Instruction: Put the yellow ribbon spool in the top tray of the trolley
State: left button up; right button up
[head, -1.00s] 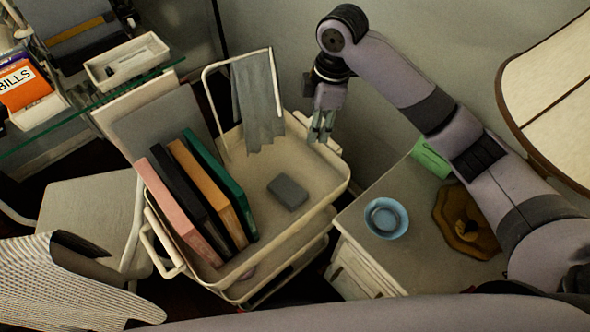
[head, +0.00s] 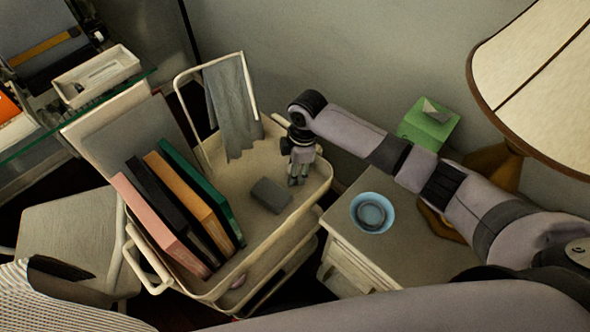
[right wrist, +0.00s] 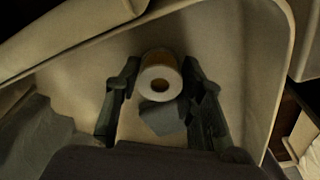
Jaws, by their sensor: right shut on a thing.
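The trolley's cream top tray (head: 252,173) stands in the middle of the head view. My right gripper (head: 297,181) points down over the tray's right part. The right wrist view shows the gripper (right wrist: 161,90) shut on the yellow ribbon spool (right wrist: 160,66), whose pale round end and dark centre hole face the camera. The tray floor (right wrist: 85,75) lies behind it. I cannot tell whether the spool touches the floor. In the head view the spool is hidden or too small to make out. My left gripper is not in view.
In the top tray are a grey block (head: 271,195) and a row of upright books (head: 185,205). A grey cloth (head: 232,105) hangs from the trolley's rail. A cabinet with a blue bowl (head: 372,213), a green box (head: 430,123) and a lamp (head: 540,75) stands at the right.

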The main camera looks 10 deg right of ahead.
aim_at(300, 169)
jog(key=shift+f, duration=0.3)
jog(key=shift+f, duration=0.2)
jog(key=o, duration=0.8)
jog(key=shift+o, duration=0.2)
notch_tip(300, 169, up, 12)
jog(key=d, duration=0.1)
jog(key=shift+d+r+p, duration=0.2)
jog(key=shift+p, duration=0.15)
jog(key=shift+f, duration=0.1)
